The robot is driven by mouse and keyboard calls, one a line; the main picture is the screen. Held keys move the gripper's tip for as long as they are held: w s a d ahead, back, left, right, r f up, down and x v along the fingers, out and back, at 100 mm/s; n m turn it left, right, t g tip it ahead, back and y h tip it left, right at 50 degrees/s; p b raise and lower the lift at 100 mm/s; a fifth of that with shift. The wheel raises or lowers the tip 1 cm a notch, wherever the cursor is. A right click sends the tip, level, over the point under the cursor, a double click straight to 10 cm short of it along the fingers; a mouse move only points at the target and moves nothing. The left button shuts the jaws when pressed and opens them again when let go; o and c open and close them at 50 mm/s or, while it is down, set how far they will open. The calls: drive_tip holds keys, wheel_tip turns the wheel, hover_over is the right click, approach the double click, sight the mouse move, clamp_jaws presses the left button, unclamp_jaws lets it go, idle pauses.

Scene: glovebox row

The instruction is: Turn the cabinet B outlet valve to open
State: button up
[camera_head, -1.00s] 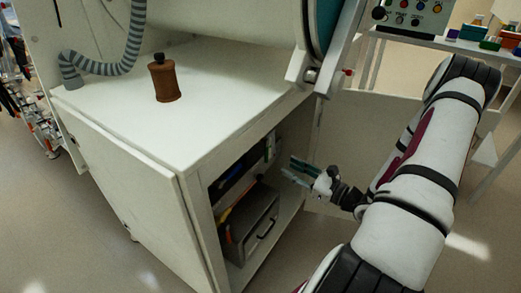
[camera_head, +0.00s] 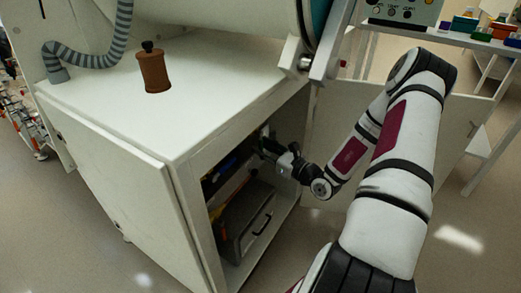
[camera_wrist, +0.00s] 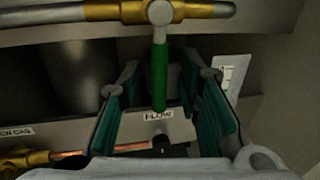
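A valve with a green lever (camera_wrist: 159,78) hangs from a brass-fitted pipe (camera_wrist: 100,11) in the wrist view. The lever points straight down the picture from a pale round hub (camera_wrist: 160,13). My gripper (camera_wrist: 162,85) is open, with one teal finger pad on each side of the lever and visible gaps between. In the head view my gripper (camera_head: 268,148) is inside the open cabinet (camera_head: 183,185), near its upper right, and the valve cannot be made out. No label reading B shows.
A FLOW label (camera_wrist: 165,116) and copper tubing (camera_wrist: 105,150) lie below the lever. A grey toolbox (camera_head: 245,222) sits low in the cabinet. The open door (camera_head: 440,125) stands at the right, behind my arm. A brown jar (camera_head: 153,72) stands on the cabinet top.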

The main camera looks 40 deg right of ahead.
drive_tip(key=shift+w+a, duration=0.15)
drive_tip(key=shift+w, duration=0.55)
clamp_jaws()
drive_tip(key=shift+w+d+r+n+t+y+b, duration=0.15)
drive_tip(key=shift+d+n, duration=0.25)
drive_tip(key=shift+n, duration=0.6)
drive_tip(key=shift+w+d+r+n+t+y+b, duration=0.1)
drive_tip(key=shift+d+n+t, duration=0.25)
drive_tip(key=shift+n, duration=0.65)
drive_tip(key=shift+w+d+r+n+t+y+b, duration=0.15)
drive_tip(key=shift+d+n, duration=0.3)
drive_tip(key=shift+n, duration=0.55)
